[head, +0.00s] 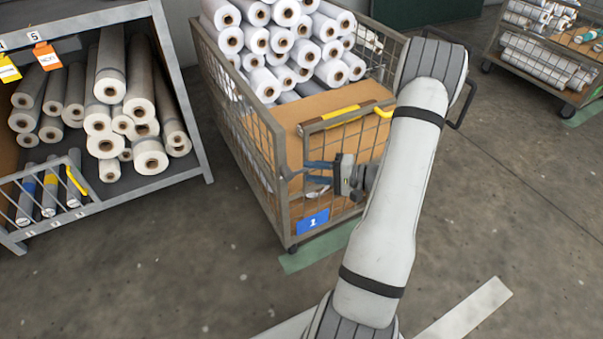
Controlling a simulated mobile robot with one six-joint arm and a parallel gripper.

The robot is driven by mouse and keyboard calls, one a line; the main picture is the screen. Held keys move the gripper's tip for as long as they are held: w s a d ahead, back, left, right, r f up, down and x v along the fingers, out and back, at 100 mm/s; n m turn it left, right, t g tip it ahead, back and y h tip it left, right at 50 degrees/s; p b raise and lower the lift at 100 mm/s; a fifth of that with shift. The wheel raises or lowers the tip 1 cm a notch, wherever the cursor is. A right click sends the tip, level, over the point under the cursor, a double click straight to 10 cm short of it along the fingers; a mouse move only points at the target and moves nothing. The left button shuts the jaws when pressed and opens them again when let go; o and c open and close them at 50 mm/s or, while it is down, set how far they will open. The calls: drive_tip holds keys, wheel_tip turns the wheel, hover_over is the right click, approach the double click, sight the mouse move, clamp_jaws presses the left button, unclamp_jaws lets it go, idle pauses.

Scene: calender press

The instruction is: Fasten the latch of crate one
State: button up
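Crate one (278,168) is a grey wire-mesh cage on castors with a blue plate marked 1 (312,222) low on its front. Its front gate (345,121), with a yellow handle bar on top, stands upright across the front. My gripper (312,178) is at the crate's front left corner, its blue fingers pointing left towards the corner post. The fingers are visibly apart. A small pale and reddish piece (317,181) shows between them, perhaps the latch; I cannot tell whether they touch it. My wrist and arm hide the gate's right side.
White rolls (285,40) are piled in the crate behind a brown board. A grey rack of rolls (180,110) stands at the left, with a low mesh gate in front. Another roll cart (545,62) is at the back right. The floor at the right is clear.

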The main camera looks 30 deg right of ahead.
sight(305, 171)
drive_tip(key=shift+x, duration=1.8)
clamp_jaws()
